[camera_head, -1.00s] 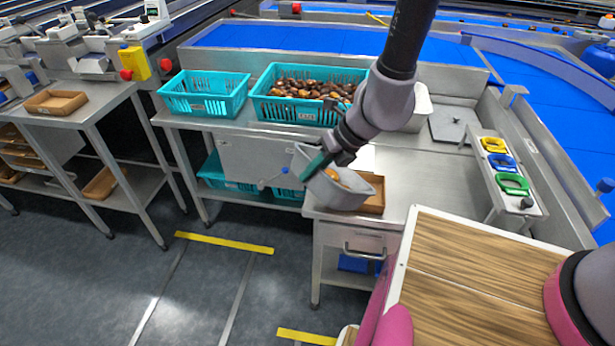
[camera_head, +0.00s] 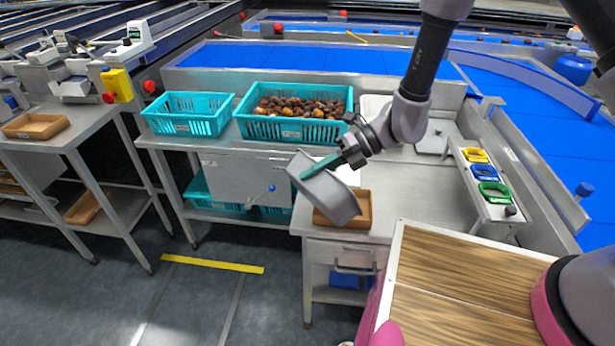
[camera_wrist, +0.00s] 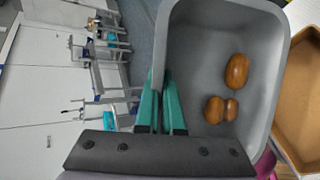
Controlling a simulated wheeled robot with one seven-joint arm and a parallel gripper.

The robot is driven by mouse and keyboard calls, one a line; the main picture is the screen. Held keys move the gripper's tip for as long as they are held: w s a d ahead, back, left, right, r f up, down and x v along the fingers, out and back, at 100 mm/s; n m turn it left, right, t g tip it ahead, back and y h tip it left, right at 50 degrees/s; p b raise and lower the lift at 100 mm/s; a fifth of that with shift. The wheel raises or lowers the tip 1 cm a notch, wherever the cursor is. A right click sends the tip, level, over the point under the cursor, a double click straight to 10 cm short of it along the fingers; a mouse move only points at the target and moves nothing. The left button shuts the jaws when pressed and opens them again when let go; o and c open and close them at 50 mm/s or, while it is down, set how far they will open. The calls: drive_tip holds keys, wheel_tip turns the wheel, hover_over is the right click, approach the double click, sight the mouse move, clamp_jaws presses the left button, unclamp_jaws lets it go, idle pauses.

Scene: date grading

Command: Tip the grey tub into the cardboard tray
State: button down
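Inside the tub (camera_wrist: 200,60) three brown dates (camera_wrist: 237,72) lie in the wrist view. The cardboard tray (camera_head: 362,212) sits on the steel bench just beside and below the tub, partly hidden by it. In the wrist view the tray's (camera_wrist: 292,120) visible part is empty.
A teal crate full of dates (camera_head: 250,128) and an empty teal crate (camera_head: 180,126) stand behind to the left. A wood-topped surface (camera_head: 450,270) is in front.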

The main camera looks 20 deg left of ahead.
drive_tip(key=shift+w+d+r+m+g+y, duration=0.15)
drive_tip(key=shift+w+d+g+y, duration=0.1)
drive_tip(key=shift+w+g+y, duration=0.15)
drive_tip(key=shift+w+d+m+g+y, duration=0.2)
drive_tip(key=shift+w+d+y, duration=0.1)
drive_tip(key=shift+w, duration=0.15)
drive_tip(key=w+d+f+m+g+y, duration=0.2)
drive_tip(key=w+d+m+g+y, duration=0.3)
drive_tip(key=w+y, duration=0.4)
drive_tip(key=shift+w+d+f, duration=0.2)
drive_tip(key=shift+w+d, duration=0.6)
drive_tip(key=shift+w, duration=0.15)
idle(0.4)
idle(0.8)
